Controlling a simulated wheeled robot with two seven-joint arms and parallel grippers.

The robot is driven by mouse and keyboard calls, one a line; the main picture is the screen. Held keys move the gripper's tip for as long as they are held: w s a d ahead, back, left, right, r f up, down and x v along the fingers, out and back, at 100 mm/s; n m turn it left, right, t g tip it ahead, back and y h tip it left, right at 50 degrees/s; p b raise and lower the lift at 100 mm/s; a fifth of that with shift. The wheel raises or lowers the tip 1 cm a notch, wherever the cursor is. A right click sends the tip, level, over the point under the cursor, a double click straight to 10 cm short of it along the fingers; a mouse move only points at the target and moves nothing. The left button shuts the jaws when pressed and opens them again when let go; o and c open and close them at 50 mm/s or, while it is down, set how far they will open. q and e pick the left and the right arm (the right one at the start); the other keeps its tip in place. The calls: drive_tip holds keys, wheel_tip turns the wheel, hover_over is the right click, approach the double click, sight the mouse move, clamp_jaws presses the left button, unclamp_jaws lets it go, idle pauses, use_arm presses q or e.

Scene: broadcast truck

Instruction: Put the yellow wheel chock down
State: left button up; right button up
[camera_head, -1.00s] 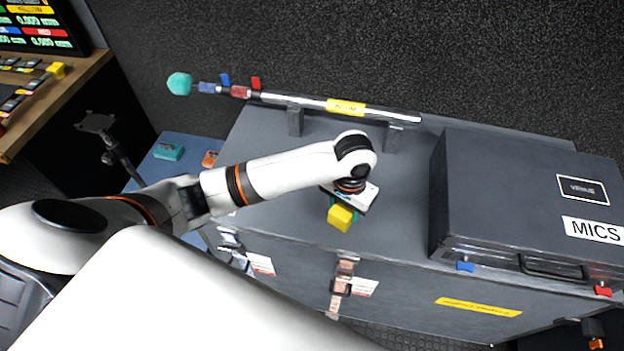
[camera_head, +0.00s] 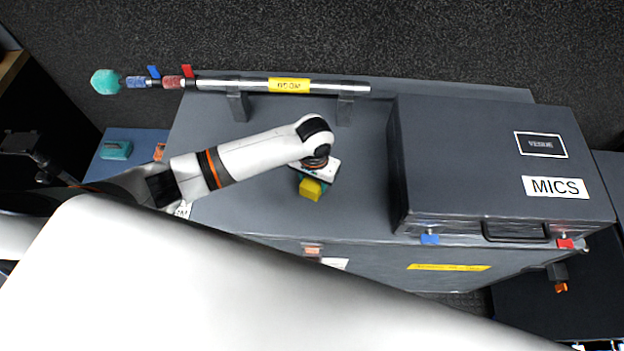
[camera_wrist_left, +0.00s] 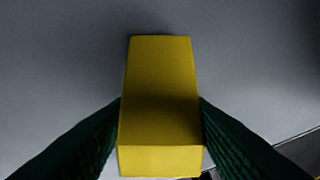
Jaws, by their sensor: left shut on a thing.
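The yellow wheel chock (camera_head: 311,189) is at my left gripper (camera_head: 309,182), over the grey top of a large flight case (camera_head: 250,200). In the left wrist view the chock (camera_wrist_left: 160,100) fills the middle, with a dark green finger pressed against each side. My left gripper (camera_wrist_left: 160,135) is shut on it. The case top lies behind the chock; I cannot tell whether the chock touches it. My right gripper is not in view.
A dark case marked MICS (camera_head: 500,165) stands on the right of the case top. A boom pole (camera_head: 230,85) lies on holders along the back. Bare case top lies left of the gripper. A blue surface (camera_head: 130,165) is at the left.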

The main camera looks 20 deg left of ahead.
use_arm(q)
drive_tip(key=shift+f, duration=0.95)
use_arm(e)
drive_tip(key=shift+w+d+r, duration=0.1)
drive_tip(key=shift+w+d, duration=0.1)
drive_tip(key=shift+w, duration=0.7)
use_arm(q)
drive_tip(key=shift+f, duration=0.15)
drive_tip(key=o, duration=1)
drive_tip(key=shift+o, duration=0.2)
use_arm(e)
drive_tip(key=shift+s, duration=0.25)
